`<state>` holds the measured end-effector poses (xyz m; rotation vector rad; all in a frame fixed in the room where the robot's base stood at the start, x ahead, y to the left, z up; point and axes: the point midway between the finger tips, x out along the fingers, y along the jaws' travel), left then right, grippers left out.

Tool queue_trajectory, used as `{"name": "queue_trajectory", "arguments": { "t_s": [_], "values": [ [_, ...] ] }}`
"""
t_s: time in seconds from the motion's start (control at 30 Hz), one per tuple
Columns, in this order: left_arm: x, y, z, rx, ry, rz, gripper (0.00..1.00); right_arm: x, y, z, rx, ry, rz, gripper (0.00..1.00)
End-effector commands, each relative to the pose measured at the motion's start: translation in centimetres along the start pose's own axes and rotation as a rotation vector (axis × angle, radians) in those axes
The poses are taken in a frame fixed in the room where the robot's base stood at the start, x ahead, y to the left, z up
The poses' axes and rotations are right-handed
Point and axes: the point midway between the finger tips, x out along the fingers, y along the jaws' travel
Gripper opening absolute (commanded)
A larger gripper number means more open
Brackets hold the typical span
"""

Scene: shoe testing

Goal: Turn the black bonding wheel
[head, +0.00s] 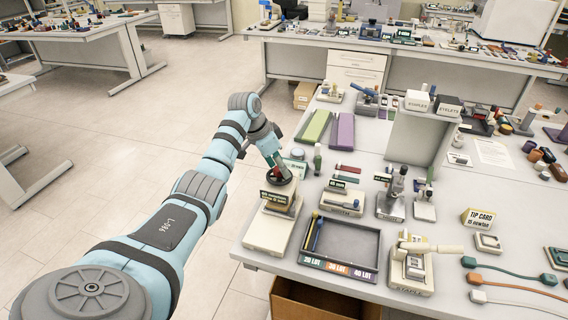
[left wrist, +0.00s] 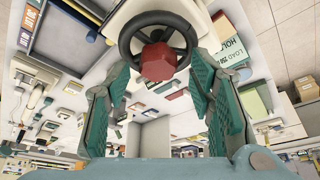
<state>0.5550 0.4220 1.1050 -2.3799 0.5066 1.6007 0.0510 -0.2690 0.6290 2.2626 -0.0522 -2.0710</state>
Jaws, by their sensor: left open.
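The black bonding wheel (left wrist: 125,38) has a red faceted hub (left wrist: 158,62) and sits on top of a beige tester (head: 268,232) at the near left corner of the bench. In the head view the dark wheel (head: 287,187) is partly hidden by my left gripper (head: 274,167), which reaches down over it. In the left wrist view my left gripper (left wrist: 160,68) is open, its green-padded fingers spread to either side of the lower part of the wheel. The hub lies between the finger lines, and I cannot tell whether either finger touches the rim. My right gripper is not in view.
A dark lot tray (head: 345,252) and a stapler-like device (head: 412,265) stand right of the tester. Green and purple strips (head: 342,131) lie behind. Small presses (head: 392,198) and signs crowd the bench. Open floor (head: 60,240) lies to the left.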

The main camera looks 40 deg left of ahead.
Motion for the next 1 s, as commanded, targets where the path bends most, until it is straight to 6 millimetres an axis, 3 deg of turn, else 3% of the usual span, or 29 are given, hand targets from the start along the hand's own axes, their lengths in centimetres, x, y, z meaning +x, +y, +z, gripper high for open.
{"name": "queue_trajectory", "arguments": {
  "t_s": [0.13, 0.27, 0.47, 0.6, 1.0],
  "values": [
    [0.4, 0.0, 0.3, -0.003, -0.001, -0.001, 0.49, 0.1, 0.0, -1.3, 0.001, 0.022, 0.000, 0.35],
    [0.4, 0.0, 0.4, -0.004, -0.002, -0.001, 0.49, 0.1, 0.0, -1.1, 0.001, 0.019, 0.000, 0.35],
    [0.4, 0.0, 0.3, -0.002, -0.001, -0.001, 0.19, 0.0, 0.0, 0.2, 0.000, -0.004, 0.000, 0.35],
    [0.4, 0.0, 0.2, -0.001, 0.000, 0.000, 0.01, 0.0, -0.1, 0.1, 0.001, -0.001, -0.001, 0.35],
    [0.5, 0.2, 0.0, -0.032, 0.002, -0.014, 0.01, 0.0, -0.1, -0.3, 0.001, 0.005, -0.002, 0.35]
  ]
}}
